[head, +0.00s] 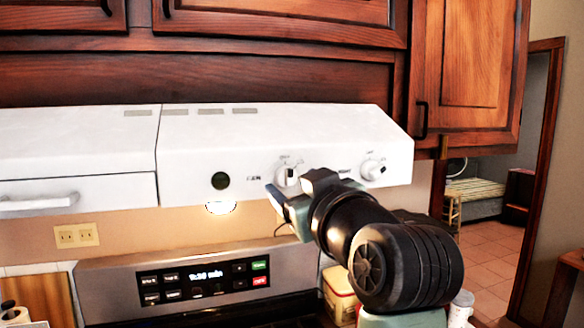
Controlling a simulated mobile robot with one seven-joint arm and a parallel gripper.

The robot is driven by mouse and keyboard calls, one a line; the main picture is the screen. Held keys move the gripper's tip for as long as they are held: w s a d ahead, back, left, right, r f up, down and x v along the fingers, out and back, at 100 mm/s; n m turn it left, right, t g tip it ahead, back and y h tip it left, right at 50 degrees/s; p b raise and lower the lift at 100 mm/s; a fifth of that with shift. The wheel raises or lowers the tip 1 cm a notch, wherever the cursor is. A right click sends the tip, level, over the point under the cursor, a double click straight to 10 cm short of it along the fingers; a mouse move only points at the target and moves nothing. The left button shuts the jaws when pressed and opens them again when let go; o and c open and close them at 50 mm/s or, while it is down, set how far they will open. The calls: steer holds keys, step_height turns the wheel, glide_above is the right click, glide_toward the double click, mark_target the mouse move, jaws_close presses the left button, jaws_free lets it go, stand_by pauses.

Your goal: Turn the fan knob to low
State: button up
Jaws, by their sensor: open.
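The fan knob (288,173) is a round white dial on the front of the white range hood (200,150), with a label reading like FAN to its left. My gripper (290,187) is open, its fingertips just in front of and slightly below the fan knob. The fingers cover the knob's lower edge. I cannot tell whether they touch it. The knob's exact setting is too small to read. A second white knob (373,168), by a partly hidden label, is further right on the hood.
Dark wood cabinets (280,35) hang above the hood. A lit hood lamp (220,208) is below the hood. The stove's display panel (203,279) stands lower left. A red and cream canister (338,290) is under my arm. A doorway opens at right.

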mark_target(288, 179)
steer(key=shift+x, duration=1.1)
jaws_close()
